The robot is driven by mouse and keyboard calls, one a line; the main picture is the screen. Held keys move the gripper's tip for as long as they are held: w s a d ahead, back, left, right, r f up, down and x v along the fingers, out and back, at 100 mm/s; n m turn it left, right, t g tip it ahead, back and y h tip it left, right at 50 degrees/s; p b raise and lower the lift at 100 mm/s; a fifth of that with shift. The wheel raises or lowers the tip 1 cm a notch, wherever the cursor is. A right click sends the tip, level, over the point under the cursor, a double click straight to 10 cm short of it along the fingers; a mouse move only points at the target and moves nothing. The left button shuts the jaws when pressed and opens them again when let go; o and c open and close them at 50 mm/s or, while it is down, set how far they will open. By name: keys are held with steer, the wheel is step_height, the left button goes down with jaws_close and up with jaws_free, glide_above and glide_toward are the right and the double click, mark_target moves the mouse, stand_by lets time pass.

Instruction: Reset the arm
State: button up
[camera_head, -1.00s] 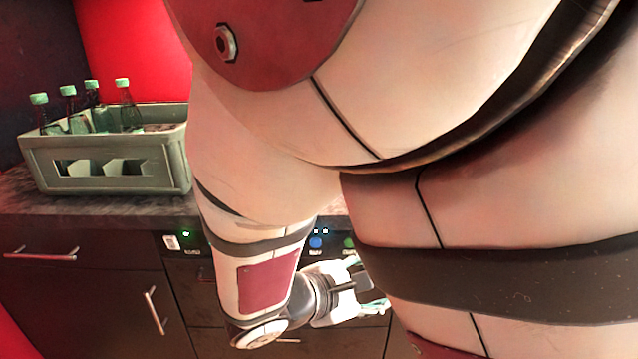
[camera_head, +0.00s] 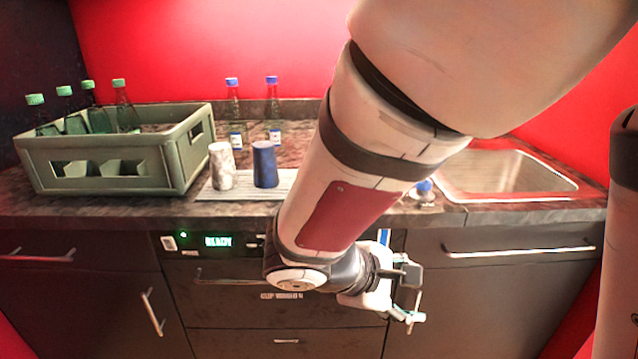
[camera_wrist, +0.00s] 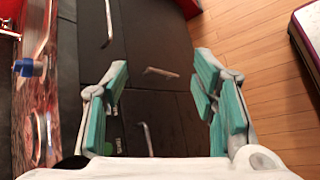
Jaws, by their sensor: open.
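My arm reaches down from the upper right in the head view, in front of the counter. My gripper (camera_head: 408,300) hangs before the dark cabinet fronts, below the counter edge. In the wrist view my gripper (camera_wrist: 160,95) shows two green-padded fingers set wide apart, with nothing between them. The gripper is open and empty and touches nothing that I can see. Part of the counter and the cabinet front is hidden behind my arm.
A grey-green crate (camera_head: 100,180) with several green-capped bottles stands left on the counter (camera_head: 520,213). A white cup (camera_head: 222,166), a blue cup (camera_head: 264,164) and two blue-capped bottles stand mid-counter. The sink (camera_head: 510,175) is right. Cabinet handles (camera_head: 520,252) stick out near my gripper.

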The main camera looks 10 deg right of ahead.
steer(key=s+d+r+m+g+y, duration=0.2)
steer(key=s+d+r+m, duration=0.15)
steer(key=s, duration=0.25)
steer(key=s+d+r+m+g+y, duration=0.2)
steer(key=s+m, duration=0.2)
steer(key=s, duration=0.2)
steer(key=s+a+r+m+t+y, duration=0.25)
steer(key=s+a+m+y, duration=0.2)
steer(key=s, duration=0.45)
step_height(320, 180, up, 18)
steer(key=t+p, duration=0.2)
steer(key=p, duration=1.4)
steer(key=shift+d+f+y, duration=0.15)
steer(key=shift+f+y, duration=0.05)
steer(key=shift+y, duration=0.25)
steer(key=shift+w, duration=0.15)
